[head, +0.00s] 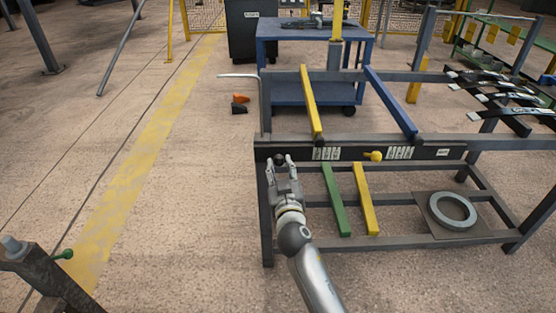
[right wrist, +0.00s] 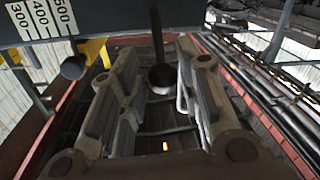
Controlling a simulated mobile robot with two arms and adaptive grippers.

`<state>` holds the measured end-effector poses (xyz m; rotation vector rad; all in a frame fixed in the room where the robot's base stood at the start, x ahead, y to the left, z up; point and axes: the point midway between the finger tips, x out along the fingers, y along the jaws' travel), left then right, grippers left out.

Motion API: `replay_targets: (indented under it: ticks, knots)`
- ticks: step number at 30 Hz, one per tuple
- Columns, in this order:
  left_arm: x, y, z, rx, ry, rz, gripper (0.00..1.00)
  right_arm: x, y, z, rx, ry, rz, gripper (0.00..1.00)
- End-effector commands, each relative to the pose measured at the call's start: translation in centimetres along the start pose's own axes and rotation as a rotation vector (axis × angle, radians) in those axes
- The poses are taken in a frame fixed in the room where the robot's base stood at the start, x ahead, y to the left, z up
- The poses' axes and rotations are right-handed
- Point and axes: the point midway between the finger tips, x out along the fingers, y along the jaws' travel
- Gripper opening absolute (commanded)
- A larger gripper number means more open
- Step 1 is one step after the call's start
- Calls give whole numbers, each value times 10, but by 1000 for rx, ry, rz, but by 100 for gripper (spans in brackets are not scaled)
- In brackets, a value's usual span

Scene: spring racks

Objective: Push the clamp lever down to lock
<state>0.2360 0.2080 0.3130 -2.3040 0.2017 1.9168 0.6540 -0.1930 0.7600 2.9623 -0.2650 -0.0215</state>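A black clamp lever with a ball knob (head: 279,160) is at the left end of the rack's dark front rail (head: 345,153). In the right wrist view, its dark shaft and ball (right wrist: 162,76) show between my finger pads. My right gripper (head: 279,164) is open, with one finger on each side of the knob. Gaps show on both sides of the ball in the right wrist view (right wrist: 160,90), so it is not gripped. Whether anything touches the lever cannot be told. My left gripper is not in view.
A yellow knob (head: 376,156) sits on the same rail, between scale labels. Yellow and blue bars lie across the rack top; green (head: 336,200) and yellow bars are below. A ring (head: 452,210) rests on the lower shelf.

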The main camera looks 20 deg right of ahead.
Motion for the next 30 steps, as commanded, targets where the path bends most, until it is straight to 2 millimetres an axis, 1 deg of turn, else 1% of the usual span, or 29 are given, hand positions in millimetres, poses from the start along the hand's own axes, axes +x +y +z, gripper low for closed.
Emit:
replay_targets:
  ticks: [1,3,6,9,12,20,23,27,28,30]
  knots:
    - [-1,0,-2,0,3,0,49,10,0,0,-2,2,0,32]
    - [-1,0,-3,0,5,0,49,20,0,0,-2,1,0,32]
    - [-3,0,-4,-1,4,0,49,32,0,0,-1,0,-1,32]
    - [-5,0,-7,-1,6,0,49,40,0,1,-1,0,-1,32]
    - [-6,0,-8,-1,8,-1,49,43,0,0,-1,0,-1,32]
    - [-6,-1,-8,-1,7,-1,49,44,0,1,0,-1,-1,32]
    - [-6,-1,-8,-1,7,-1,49,44,0,1,0,-1,-1,20]
    - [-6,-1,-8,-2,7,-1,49,44,0,1,0,-1,-1,2]
    - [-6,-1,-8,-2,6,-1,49,44,0,1,0,-1,-1,0]
    - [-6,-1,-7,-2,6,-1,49,44,0,1,0,-1,-1,0]
